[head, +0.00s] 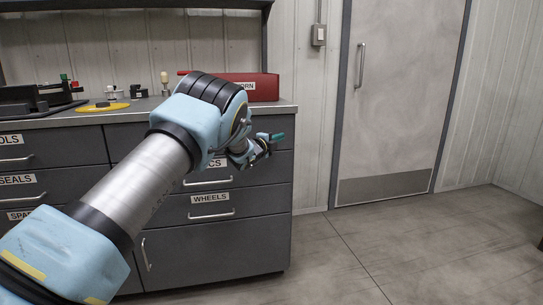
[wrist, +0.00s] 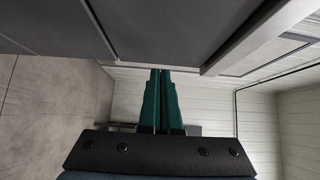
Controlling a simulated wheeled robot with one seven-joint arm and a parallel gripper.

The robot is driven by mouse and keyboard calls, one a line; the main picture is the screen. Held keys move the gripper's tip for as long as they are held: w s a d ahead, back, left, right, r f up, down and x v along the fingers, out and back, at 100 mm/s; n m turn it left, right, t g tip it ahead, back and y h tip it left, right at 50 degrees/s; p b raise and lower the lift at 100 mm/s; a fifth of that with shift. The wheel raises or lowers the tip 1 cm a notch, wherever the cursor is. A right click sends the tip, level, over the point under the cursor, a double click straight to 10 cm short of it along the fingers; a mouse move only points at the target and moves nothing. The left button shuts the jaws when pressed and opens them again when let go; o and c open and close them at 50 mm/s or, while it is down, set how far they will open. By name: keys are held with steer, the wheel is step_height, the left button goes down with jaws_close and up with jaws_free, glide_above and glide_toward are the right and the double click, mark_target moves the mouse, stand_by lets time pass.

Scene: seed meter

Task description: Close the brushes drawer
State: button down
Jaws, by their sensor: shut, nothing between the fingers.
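My gripper (head: 277,137) has teal fingers and sits in front of the upper right part of the grey cabinet (head: 215,258). The fingers also show in the wrist view (wrist: 160,75), pressed together with nothing between them. No label reading brushes is legible. My arm covers much of the top right drawer front (head: 275,130), including any label and handle on it. I cannot tell how far that drawer is out. In the wrist view a dark panel (wrist: 170,25) lies close beside the fingertips; whether they touch it is unclear.
A drawer whose label ends in "CS" (head: 208,183) and the wheels drawer (head: 211,216) look shut. The seals drawer (head: 20,188) is at left. A red box (head: 262,90) stands on the countertop (head: 285,105). The floor at right (head: 400,230) is clear before a grey door (head: 405,90).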

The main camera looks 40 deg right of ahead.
steer(key=s+v, duration=0.1)
steer(key=v, duration=1)
steer(key=shift+d, duration=0.2)
steer(key=shift+w+a, duration=0.1)
steer(key=shift+w, duration=0.1)
